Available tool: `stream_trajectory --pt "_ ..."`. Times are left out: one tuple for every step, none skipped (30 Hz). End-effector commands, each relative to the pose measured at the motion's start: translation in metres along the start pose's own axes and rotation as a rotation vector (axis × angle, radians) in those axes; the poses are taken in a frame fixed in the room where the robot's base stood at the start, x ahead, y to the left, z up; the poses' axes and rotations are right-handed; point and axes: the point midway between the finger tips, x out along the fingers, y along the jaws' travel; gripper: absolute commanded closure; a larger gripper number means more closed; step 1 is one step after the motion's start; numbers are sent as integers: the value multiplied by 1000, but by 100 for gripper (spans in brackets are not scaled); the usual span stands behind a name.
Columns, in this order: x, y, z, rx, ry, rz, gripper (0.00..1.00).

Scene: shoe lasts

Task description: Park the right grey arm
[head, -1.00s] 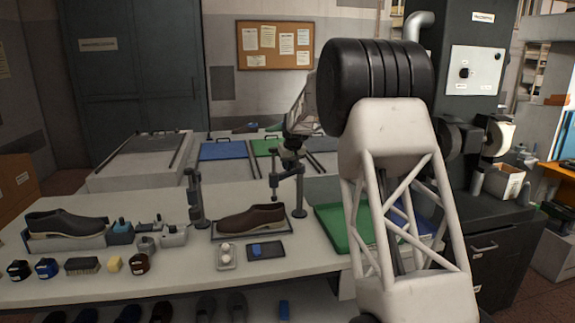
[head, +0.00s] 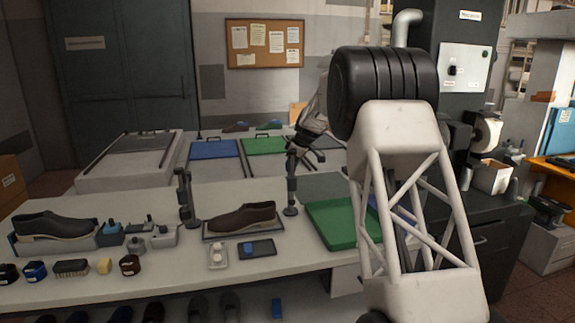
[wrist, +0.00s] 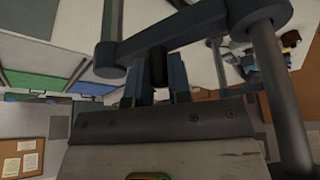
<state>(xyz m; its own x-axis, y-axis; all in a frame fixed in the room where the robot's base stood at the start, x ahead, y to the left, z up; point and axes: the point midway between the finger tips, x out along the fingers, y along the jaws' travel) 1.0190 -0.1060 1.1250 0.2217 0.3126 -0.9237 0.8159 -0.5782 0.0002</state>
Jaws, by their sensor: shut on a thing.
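The right grey arm stands on a post (head: 291,185) to the right of the brown shoe (head: 242,218) in the head view. Its top is partly hidden by my gripper (head: 302,146). In the wrist view, the grey arm (wrist: 195,28) runs across the top from its thick post to a short hanging rod. My gripper (wrist: 158,88) is shut on a dark peg (wrist: 158,66) under that arm. In the head view, the swung part no longer shows over the shoe; its exact direction is hard to tell.
A left grey post (head: 185,198) stands left of the shoe. A green tray (head: 342,222) lies right of the right post. A black shoe (head: 52,226) sits at far left.

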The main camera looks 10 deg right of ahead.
Motion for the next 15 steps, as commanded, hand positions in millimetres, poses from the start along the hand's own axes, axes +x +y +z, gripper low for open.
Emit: stream_trajectory --pt "-1 2 3 -30 0 -13 100" --pt "-1 2 4 -50 0 -21 100" --pt "-2 3 5 -75 0 -32 100" --pt "-2 4 6 -94 0 -39 100" --pt "-3 4 7 -110 0 -47 100" --pt "-3 5 8 -130 0 -55 100" --pt "-4 6 9 -145 0 -60 100" --pt "-4 6 10 -157 0 -65 100" --pt "-5 7 11 -172 0 -71 100" --pt "-5 7 11 -181 0 -75 100" --pt "-5 8 12 -189 0 -78 100" --pt "-6 8 12 -200 0 -82 100" --pt "-6 8 13 -205 0 -84 100" --pt "-6 8 13 -210 0 -86 100" --pt "-6 9 13 -214 0 -89 100"
